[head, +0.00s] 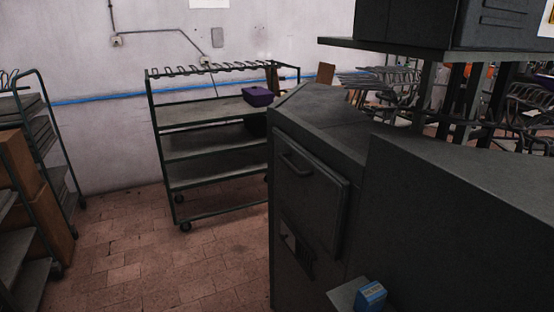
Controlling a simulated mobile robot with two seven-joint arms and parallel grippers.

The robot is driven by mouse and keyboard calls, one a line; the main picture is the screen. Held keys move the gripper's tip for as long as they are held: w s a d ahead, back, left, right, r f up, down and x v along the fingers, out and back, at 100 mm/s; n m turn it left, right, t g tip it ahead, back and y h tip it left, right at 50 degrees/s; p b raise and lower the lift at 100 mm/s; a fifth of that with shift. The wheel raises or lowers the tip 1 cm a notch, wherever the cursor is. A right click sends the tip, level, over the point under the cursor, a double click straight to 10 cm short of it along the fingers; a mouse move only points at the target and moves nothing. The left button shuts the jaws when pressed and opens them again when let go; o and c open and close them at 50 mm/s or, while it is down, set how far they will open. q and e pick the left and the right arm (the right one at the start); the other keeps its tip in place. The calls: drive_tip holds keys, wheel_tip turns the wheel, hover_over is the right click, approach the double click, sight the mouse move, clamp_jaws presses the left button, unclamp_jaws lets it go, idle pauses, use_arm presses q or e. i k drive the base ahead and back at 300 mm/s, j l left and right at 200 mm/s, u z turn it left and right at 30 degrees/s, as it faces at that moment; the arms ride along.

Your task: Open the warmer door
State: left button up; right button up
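A dark grey machine cabinet (315,120) stands right of the middle in the head view. A flat door (312,205) with a bar handle (295,164) near its top is on its front face. The door looks shut. The view does not show for certain whether this is the warmer door. Below the door is a small opening or latch plate (292,243). Neither of my grippers is in view.
A wheeled shelf cart (210,148) with a purple bin (258,96) stands at the back wall. Another rack (45,160) with brown boxes is at the left edge. A small blue box (371,295) sits on a ledge at the bottom. Brick floor (150,255) lies clear left of the cabinet.

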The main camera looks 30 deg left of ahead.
sight(317, 195)
drive_tip(key=i+j, duration=0.1)
drive_tip(key=j, duration=0.45)
drive_tip(key=i+j, duration=0.1)
drive_tip(key=j, duration=0.45)
drive_tip(key=i+j, duration=0.15)
drive_tip(key=j, duration=0.35)
drive_tip(key=i+j, duration=0.1)
drive_tip(key=j, duration=0.45)
drive_tip(key=i+j, duration=0.1)
drive_tip(key=j, duration=0.45)
drive_tip(key=i+j, duration=0.1)
drive_tip(key=j, duration=0.45)
drive_tip(key=z, duration=0.05)
